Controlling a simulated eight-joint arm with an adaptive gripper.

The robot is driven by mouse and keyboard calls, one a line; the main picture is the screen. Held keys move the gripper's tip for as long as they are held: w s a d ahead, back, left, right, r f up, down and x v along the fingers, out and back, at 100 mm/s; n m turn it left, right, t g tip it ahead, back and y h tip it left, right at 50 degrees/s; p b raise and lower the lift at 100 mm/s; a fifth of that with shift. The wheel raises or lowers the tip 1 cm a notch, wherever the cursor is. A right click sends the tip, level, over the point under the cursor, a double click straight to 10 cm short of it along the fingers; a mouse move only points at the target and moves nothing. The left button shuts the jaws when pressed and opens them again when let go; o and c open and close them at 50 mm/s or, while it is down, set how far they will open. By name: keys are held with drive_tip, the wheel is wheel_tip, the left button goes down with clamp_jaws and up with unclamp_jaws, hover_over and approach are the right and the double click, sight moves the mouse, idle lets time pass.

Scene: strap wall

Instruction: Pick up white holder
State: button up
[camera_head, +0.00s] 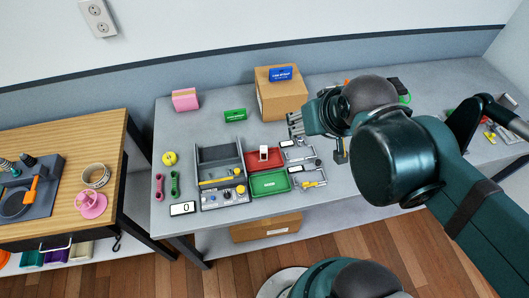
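A small white piece (263,153), which may be the white holder, sits in the red tray (255,165) near the middle of the grey table. It is too small to make out its shape. My gripper (296,128) is above the table, to the right of and a little behind the red tray. It appears apart from the white piece. The gripper's fingers are small and partly merged with the things behind them, so I cannot tell whether they are open or shut.
A green tray (270,183) lies in front of the red one. A grey device with knobs (225,195) stands to their left, and pale metal frames (308,179) lie right. A cardboard box (280,100) stands behind.

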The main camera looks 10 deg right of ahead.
drive_tip(key=shift+c, duration=0.6)
drive_tip(key=shift+c, duration=1.2)
drive_tip(key=m+g+b, duration=0.2)
drive_tip(key=m+g, duration=0.5)
drive_tip(key=m, duration=1.2)
hover_over(263, 148)
drive_tip(key=f, duration=2.3)
drive_tip(key=shift+d, duration=0.3)
drive_tip(key=shift+a+f+m, duration=0.2)
drive_tip(key=shift+f+m, duration=0.5)
drive_tip(key=shift+f, duration=0.05)
